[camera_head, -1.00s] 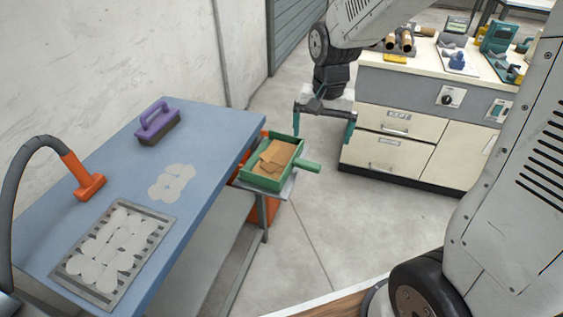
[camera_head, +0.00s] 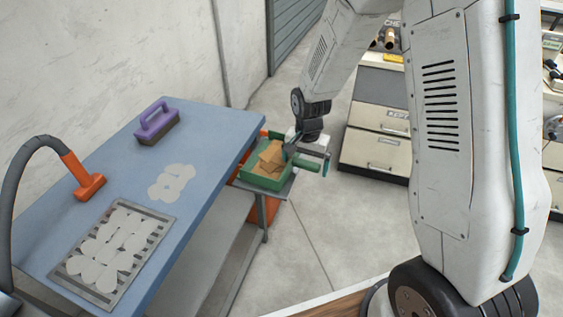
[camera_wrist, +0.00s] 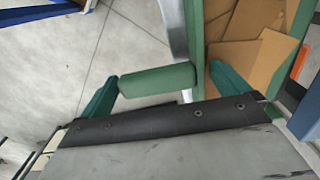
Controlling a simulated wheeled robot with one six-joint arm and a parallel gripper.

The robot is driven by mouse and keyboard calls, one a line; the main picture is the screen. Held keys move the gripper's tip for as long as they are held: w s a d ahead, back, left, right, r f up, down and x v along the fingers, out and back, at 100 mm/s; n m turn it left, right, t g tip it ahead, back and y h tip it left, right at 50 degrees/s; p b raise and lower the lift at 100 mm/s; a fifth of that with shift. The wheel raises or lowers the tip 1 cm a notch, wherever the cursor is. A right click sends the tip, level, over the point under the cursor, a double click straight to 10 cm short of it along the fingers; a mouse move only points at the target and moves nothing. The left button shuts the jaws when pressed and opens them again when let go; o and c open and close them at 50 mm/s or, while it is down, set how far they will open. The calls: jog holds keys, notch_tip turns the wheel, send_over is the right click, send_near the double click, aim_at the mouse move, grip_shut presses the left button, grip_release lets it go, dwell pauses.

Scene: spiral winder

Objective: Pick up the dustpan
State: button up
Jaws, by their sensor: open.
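The green dustpan (camera_head: 262,178) holds brown cardboard-like scraps (camera_head: 272,155) and rests on a small ledge at the right end of the blue table. Its handle (camera_head: 306,165) points right. My gripper (camera_head: 308,160) is open at the handle. The right finger overlaps the pan's edge in that view. I cannot tell whether it touches the pan.
The blue table (camera_head: 215,125) carries a purple-handled brush (camera_head: 158,122), a grate with pale discs (camera_head: 112,250) and an orange hose nozzle (camera_head: 85,178). An orange bin (camera_head: 262,208) is below the ledge. A drawer cabinet (camera_head: 375,150) stands behind, with clear floor between.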

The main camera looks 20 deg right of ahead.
jog(key=shift+f, duration=0.25)
jog(key=c, duration=1)
jog(key=shift+o, duration=0.2)
jog(key=shift+r, duration=0.5)
notch_tip(320, 180, up, 2)
jog(key=shift+r, duration=0.2)
jog(key=shift+s+a+r, duration=0.2)
jog(key=shift+s+a, duration=0.15)
jog(key=shift+s, duration=0.25)
jog(key=s+a+r, duration=0.1)
jog(key=s+a, duration=0.5)
jog(key=s, duration=0.7)
jog(key=shift+a, duration=0.4)
jog(key=shift+r, duration=0.1)
